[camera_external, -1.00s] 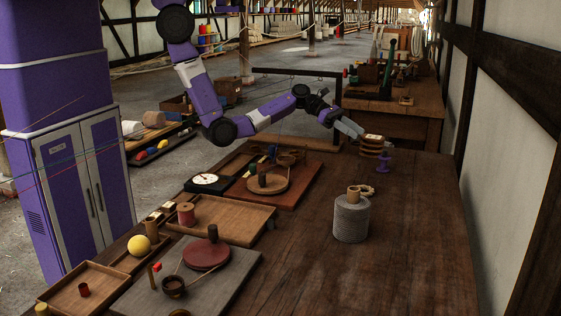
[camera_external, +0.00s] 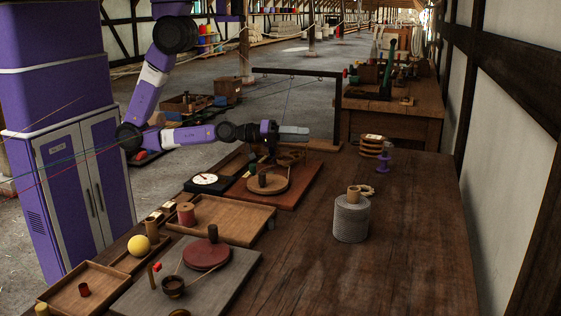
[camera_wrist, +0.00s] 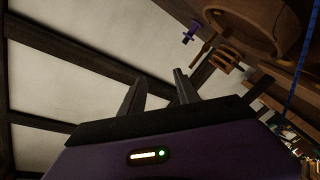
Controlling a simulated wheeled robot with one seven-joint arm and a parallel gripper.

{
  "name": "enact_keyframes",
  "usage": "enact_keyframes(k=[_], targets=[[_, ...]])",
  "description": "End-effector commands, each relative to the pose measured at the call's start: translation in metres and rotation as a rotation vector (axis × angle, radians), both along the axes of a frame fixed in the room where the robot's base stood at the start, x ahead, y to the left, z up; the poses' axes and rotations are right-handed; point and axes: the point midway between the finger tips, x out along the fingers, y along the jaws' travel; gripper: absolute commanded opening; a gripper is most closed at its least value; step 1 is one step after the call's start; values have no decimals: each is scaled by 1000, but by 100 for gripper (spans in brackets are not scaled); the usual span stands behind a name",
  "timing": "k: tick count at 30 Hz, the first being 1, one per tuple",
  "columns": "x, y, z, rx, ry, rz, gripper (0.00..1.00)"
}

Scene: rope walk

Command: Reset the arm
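My purple arm stretches to the right across the back of the scene in the external view. My gripper (camera_external: 300,131) points right, roughly level, above the far end of the wooden table (camera_external: 400,230). In the wrist view my gripper (camera_wrist: 161,74) has its two grey fingers apart with nothing between them. The fingers point toward the pale wall (camera_wrist: 60,90).
The table's right side is largely clear.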

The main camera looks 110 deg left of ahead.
Motion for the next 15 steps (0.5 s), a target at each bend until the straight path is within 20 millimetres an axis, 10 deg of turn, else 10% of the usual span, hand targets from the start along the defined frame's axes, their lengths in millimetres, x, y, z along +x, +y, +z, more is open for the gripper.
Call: enact_keyframes(k=[15], targets=[[-169, -92, 2, 555, 291, -223, 38]])
